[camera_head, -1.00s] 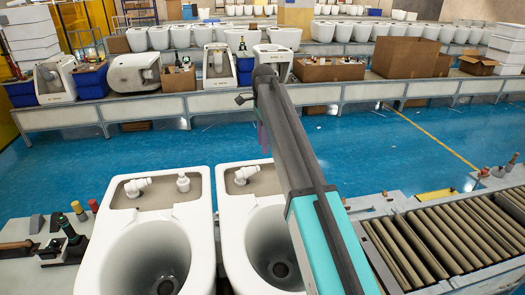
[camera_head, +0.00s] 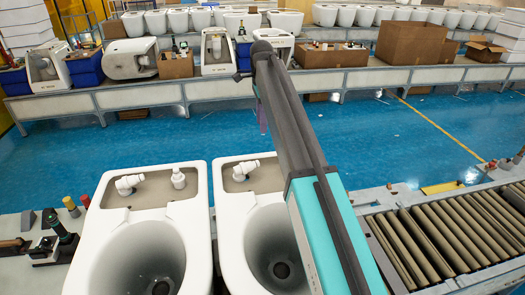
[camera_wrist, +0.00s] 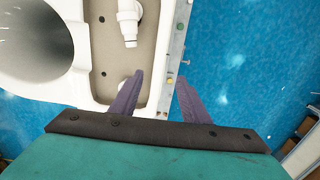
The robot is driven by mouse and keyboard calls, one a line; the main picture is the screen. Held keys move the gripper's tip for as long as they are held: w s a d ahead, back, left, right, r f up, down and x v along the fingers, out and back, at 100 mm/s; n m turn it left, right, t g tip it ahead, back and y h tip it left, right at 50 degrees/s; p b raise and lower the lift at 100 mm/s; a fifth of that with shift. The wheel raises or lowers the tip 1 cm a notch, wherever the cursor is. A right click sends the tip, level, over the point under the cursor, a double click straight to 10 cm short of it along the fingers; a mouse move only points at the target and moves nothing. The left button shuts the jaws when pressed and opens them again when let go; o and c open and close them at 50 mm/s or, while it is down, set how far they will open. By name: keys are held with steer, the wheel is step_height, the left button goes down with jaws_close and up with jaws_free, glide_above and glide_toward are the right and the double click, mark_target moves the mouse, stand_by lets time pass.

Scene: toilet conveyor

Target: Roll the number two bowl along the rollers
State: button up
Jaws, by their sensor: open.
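Two white toilet bowls stand side by side in front of me, a left bowl (camera_head: 105,240) and a right bowl (camera_head: 232,235). I see no number on either. Each has a wide round opening and a tank recess with white fittings at its far end. The rollers (camera_head: 440,245) lie to the right, bare of bowls. My gripper (camera_head: 262,115) is mostly hidden behind my arm, near the far end of the right bowl. In the wrist view my gripper (camera_wrist: 156,88) is open and empty. Its purple fingers appear on either side of a white bowl's rim (camera_wrist: 158,50); I cannot tell their height.
A blue floor aisle (camera_head: 100,150) separates this line from a far bench (camera_head: 235,90) with bowls, cardboard boxes (camera_head: 411,43) and blue bins. Small tools (camera_head: 62,230) lie left of the left bowl. A yellow strip (camera_head: 442,188) lies beyond the rollers.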

mark_target(262, 154)
step_height(262, 154, down, 14)
steer(key=p, duration=0.2)
steer(key=shift+s+r+p, duration=0.1)
steer(key=shift+r+p, duration=0.05)
steer(key=shift+p, duration=0.2)
stand_by(0.3)
jaws_close()
